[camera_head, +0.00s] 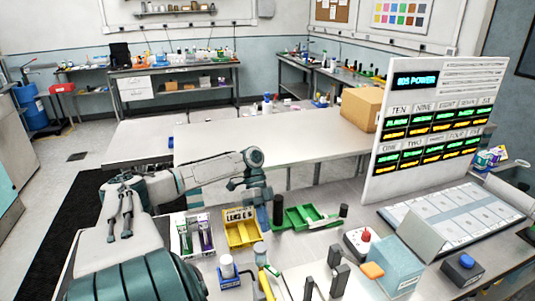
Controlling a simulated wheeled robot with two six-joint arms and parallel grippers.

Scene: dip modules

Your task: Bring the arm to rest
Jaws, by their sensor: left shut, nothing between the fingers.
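My left arm comes in from the left and reaches over the near bench, with its wrist bent down. My left gripper (258,197) hangs above the bench between the yellow bin and the green tray. It is shut with nothing seen in it. Its fingertips are small and partly lost against the things behind. My right gripper is not in view.
A yellow labelled bin (241,234), a white box with tubes (192,240) and a green tray (303,217) stand close by the gripper. A black cylinder (278,212) stands beside the tray. A tall display panel (437,118) rises at right, near a cardboard box (361,108).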

